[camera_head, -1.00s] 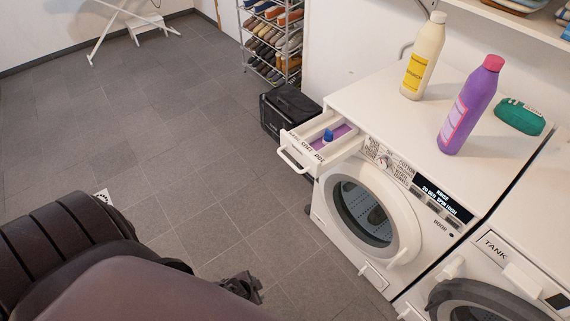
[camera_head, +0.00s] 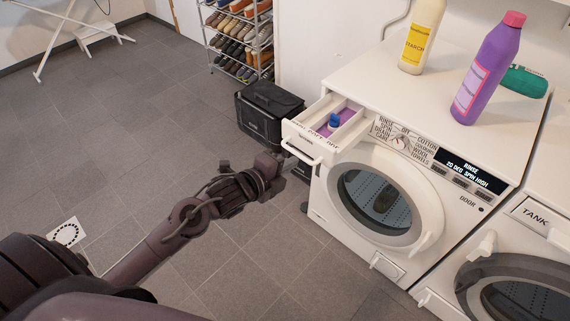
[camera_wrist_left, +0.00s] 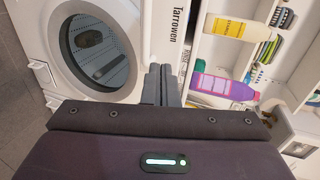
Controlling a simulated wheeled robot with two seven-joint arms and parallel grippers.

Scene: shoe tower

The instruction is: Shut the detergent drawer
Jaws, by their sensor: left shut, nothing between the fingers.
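The white detergent drawer (camera_head: 346,133) sticks out of the upper left of the washing machine (camera_head: 350,88) in the head view. It holds purple contents and a blue piece, and has a bar handle (camera_head: 301,150) on its front. My left gripper (camera_head: 287,164) is shut and empty, just in front of and below the handle. I cannot tell whether it touches. In the left wrist view, the shut fingers (camera_wrist_left: 160,84) point at a white front marked "Tarrowen" (camera_wrist_left: 176,22), probably the drawer's. My right gripper is not in view.
A black box (camera_head: 262,118) stands on the floor behind the drawer, beside the machine. A starch bottle (camera_head: 420,38), a purple bottle (camera_head: 487,70) and a green item (camera_head: 524,81) are on the machine top. The round door is shut. Floor at left is mostly clear.

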